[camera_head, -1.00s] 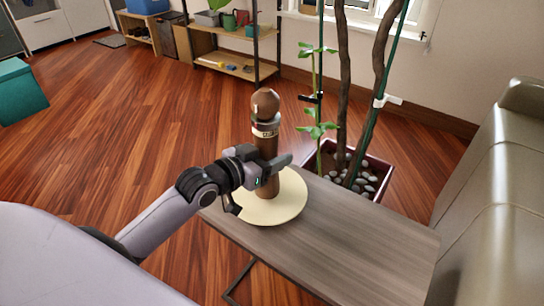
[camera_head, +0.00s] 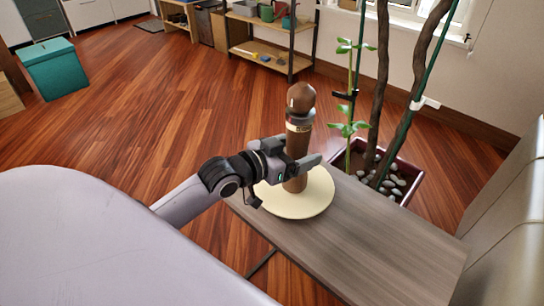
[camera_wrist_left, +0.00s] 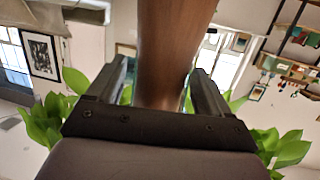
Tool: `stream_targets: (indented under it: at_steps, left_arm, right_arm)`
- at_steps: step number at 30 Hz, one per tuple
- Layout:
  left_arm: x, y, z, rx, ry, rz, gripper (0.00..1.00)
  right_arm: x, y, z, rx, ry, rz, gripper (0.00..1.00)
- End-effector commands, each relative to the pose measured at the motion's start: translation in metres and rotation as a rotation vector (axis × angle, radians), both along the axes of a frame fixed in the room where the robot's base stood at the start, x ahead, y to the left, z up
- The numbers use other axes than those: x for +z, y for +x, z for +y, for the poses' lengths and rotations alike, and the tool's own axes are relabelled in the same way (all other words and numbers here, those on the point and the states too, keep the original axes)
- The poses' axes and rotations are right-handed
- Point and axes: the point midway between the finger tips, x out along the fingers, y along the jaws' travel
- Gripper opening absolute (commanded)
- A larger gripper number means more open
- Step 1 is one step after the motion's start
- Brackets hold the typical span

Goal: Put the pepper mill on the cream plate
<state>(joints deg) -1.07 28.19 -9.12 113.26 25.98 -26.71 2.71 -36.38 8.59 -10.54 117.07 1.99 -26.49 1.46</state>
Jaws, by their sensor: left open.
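The pepper mill (camera_head: 299,128), brown with a round dark knob and a pale labelled band, stands upright on the cream plate (camera_head: 308,207). The round plate lies on the grey wooden table. My left gripper (camera_head: 292,163) is around the lower part of the mill, with its fingers open. In the left wrist view the mill's brown body (camera_wrist_left: 172,50) rises between the two fingers. The mill's base is partly hidden by the gripper in the head view. My right gripper does not show.
The grey table (camera_head: 385,235) has bare room to the right of the plate. A potted plant (camera_head: 390,172) with tall stems stands just behind the table. A pale sofa (camera_head: 505,240) is at the right. A teal box (camera_head: 55,70) stands far left.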

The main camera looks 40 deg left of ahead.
Motion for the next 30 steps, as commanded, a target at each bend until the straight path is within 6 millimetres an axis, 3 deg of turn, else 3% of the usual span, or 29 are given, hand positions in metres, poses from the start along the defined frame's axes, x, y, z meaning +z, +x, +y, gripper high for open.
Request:
stream_targets:
  at_steps: [15, 22, 30]
  left_arm:
    - [0.016, -0.073, 0.023, -0.002, 0.001, 0.003, 0.80]
    - [0.020, -0.091, 0.029, 0.000, 0.002, 0.002, 0.80]
    - [0.022, -0.097, 0.031, -0.001, 0.000, -0.001, 0.80]
  right_arm:
    - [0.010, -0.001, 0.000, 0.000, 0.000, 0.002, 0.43]
    - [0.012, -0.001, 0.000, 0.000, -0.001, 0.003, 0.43]
    - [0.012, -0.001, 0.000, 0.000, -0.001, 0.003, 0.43]
